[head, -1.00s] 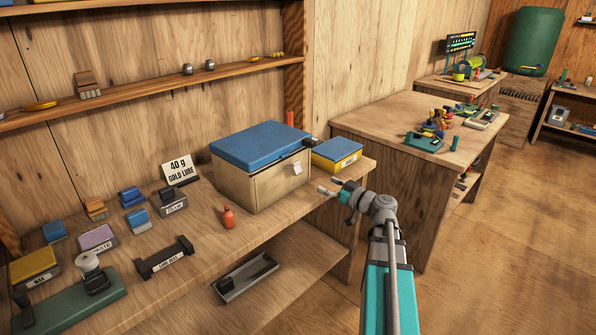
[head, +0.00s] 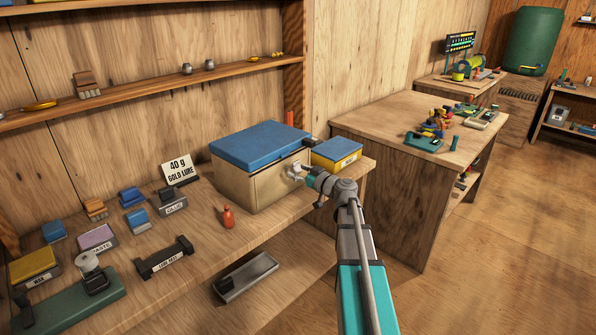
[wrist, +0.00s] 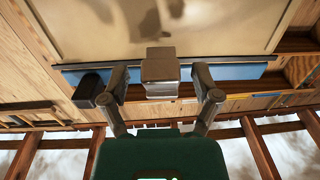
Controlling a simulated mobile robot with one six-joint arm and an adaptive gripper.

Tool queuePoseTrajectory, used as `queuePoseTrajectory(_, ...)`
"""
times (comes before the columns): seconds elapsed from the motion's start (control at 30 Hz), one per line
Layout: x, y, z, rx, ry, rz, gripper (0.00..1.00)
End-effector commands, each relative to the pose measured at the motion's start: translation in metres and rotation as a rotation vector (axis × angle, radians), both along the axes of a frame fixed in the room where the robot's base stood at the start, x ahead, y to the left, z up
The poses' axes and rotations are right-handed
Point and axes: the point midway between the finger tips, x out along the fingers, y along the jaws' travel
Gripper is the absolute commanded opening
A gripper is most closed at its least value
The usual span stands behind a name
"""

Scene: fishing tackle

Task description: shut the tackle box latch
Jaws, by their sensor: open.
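The tackle box (head: 245,185) is beige with a blue lid (head: 260,143) that lies down on it. It stands on the workbench. Its small grey latch (wrist: 160,68) is on the front face, near the lid edge; in the head view it is mostly hidden by my gripper (head: 297,173). In the wrist view my gripper (wrist: 161,84) is open, with one finger on each side of the latch block. The fingers look apart from it, though contact is hard to tell. The wrist view also shows the beige box front (wrist: 105,25).
A yellow box with a blue lid (head: 338,153) stands right of the tackle box. Small labelled holders and a "40 g gold lure" card (head: 181,170) are further left. A dark bracket (wrist: 90,91) projects near the lid edge.

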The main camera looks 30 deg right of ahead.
Motion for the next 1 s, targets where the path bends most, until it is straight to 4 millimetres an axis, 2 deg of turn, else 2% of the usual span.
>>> queuePoseTrajectory(0.13,0.007,0.003,0.0,0.0,0.0,0.0,0.8)
queuePoseTrajectory(0.47,0.008,0.004,0.0,0.0,0.0,-0.001,0.8)
queuePoseTrajectory(0.9,0.008,0.003,0.0,0.0,0.0,-0.001,0.0)
queuePoseTrajectory(0.93,0.009,-0.008,0.0,0.0,0.0,-0.004,0.0)
queuePoseTrajectory(1.0,0.008,-0.002,0.0,0.0,0.0,-0.003,0.0)
